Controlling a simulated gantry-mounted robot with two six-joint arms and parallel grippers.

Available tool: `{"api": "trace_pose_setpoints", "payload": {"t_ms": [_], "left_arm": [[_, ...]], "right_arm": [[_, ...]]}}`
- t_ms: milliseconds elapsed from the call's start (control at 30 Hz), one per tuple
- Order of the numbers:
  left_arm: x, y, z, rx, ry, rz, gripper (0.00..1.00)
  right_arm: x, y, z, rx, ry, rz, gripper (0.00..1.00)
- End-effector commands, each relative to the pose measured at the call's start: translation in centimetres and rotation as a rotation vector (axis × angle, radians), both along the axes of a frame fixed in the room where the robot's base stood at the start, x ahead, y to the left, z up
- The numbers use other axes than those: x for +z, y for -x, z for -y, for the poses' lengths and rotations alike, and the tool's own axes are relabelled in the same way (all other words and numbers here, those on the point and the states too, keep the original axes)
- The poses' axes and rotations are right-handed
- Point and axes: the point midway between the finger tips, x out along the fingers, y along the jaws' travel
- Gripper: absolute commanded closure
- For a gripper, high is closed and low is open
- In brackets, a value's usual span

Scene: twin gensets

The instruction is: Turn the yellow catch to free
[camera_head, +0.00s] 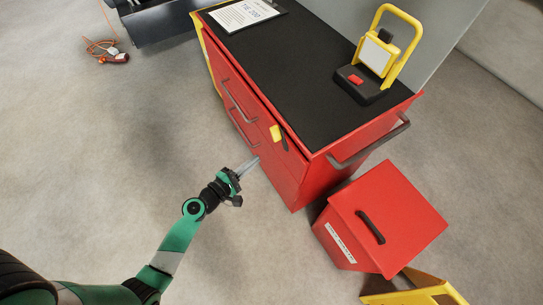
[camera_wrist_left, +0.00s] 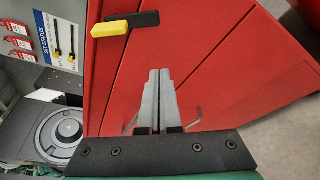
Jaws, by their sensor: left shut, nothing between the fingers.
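The yellow catch (camera_head: 276,132) sits on the front of the red tool cabinet (camera_head: 304,165), near its top right corner, with a black part beside it. In the left wrist view the yellow catch (camera_wrist_left: 110,29) is at the upper left, with the black part (camera_wrist_left: 145,19) reaching right from it. My left gripper (camera_head: 254,161) is in front of the cabinet, a little below and left of the catch in the head view, and apart from it. Its fingers are together and empty, and in the left wrist view the gripper (camera_wrist_left: 160,72) points at the red front. My right gripper is out of view.
A red lidded bin (camera_head: 388,218) stands right of the cabinet. A yellow-handled work lamp (camera_head: 376,57) and a paper sheet (camera_head: 243,14) lie on the black top.

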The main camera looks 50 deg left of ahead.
Motion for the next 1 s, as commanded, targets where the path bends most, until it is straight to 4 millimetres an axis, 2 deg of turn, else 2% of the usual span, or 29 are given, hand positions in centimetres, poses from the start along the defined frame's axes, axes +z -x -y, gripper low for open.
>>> {"api": "trace_pose_setpoints", "payload": {"t_ms": [167, 500, 533, 667, 800, 1000], "left_arm": [[-0.4, -2.7, -0.2, -0.003, -0.003, 0.003, 1.00], [-1.5, -9.8, -0.8, -0.003, -0.003, 0.003, 1.00], [-0.5, -9.4, 0.0, -0.006, -0.002, 0.000, 1.00], [0.5, -8.9, 1.7, -0.005, -0.002, 0.000, 1.00], [0.7, -8.7, 2.4, -0.003, -0.002, 0.001, 1.00], [0.6, -8.7, 2.5, -0.002, -0.002, 0.002, 1.00]], "right_arm": [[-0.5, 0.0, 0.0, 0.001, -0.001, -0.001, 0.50], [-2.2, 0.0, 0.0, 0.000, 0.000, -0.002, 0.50], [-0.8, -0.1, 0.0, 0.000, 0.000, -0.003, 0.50], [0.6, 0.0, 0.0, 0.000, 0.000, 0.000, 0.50], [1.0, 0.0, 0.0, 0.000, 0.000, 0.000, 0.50], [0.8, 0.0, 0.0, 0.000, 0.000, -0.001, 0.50]]}}
